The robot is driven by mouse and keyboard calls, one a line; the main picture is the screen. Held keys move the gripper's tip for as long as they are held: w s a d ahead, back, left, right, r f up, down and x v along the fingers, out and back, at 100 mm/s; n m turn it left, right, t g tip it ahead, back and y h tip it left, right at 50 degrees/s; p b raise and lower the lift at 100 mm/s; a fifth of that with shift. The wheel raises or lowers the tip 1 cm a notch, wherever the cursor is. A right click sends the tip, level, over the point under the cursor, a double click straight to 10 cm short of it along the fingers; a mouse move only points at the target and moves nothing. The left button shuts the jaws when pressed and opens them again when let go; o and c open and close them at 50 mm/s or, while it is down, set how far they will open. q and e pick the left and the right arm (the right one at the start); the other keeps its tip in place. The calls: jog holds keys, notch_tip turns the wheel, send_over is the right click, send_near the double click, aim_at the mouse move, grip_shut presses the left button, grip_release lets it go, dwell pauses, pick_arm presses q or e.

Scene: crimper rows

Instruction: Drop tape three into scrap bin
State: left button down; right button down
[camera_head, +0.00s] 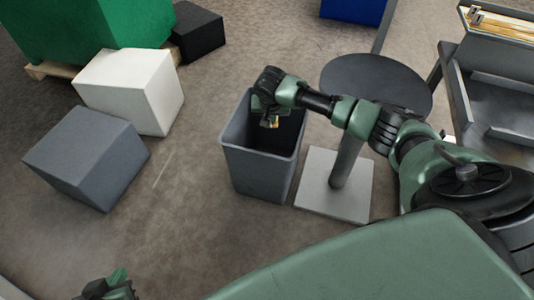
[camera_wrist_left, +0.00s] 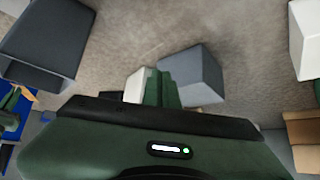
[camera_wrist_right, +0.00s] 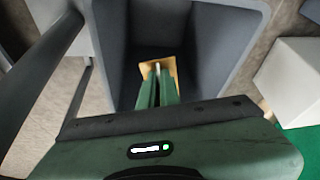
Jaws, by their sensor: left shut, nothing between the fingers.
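The scrap bin (camera_head: 255,170) is a grey, open-topped square bin standing on the floor at the middle of the head view. Its inner walls surround the fingers in the right wrist view (camera_wrist_right: 225,45). My right gripper (camera_wrist_right: 158,88) reaches over the bin mouth with its fingers pointing down, shut on a small yellowish piece, the tape (camera_wrist_right: 171,68). The tape also shows below the gripper in the head view (camera_head: 270,122); any marking is too small to read. My left gripper (camera_head: 117,284) is low at the left of the head view; its fingers (camera_wrist_left: 162,88) are shut and empty.
A round dark table (camera_head: 385,80) on a pale square base (camera_head: 350,205) stands right of the bin. A white box (camera_head: 130,85) and a grey box (camera_head: 85,155) lie to the left. A metal bench (camera_head: 510,100) is at the right. Floor between the boxes and bin is clear.

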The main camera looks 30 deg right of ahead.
pick_arm(q)
jog(key=shift+w+d+r+t+h+b, duration=0.25)
jog(key=shift+w+r+t, duration=0.25)
jog(key=shift+w, duration=0.25)
jog(key=shift+w+d+r+t+h+b, duration=0.15)
jog(key=shift+w+d+r+t, duration=0.15)
jog(key=shift+w+r+t, duration=0.35)
pick_arm(e)
jog(key=shift+f, duration=0.45)
pick_arm(q)
jog(key=shift+w+f, duration=0.1)
jog(key=shift+f, duration=0.1)
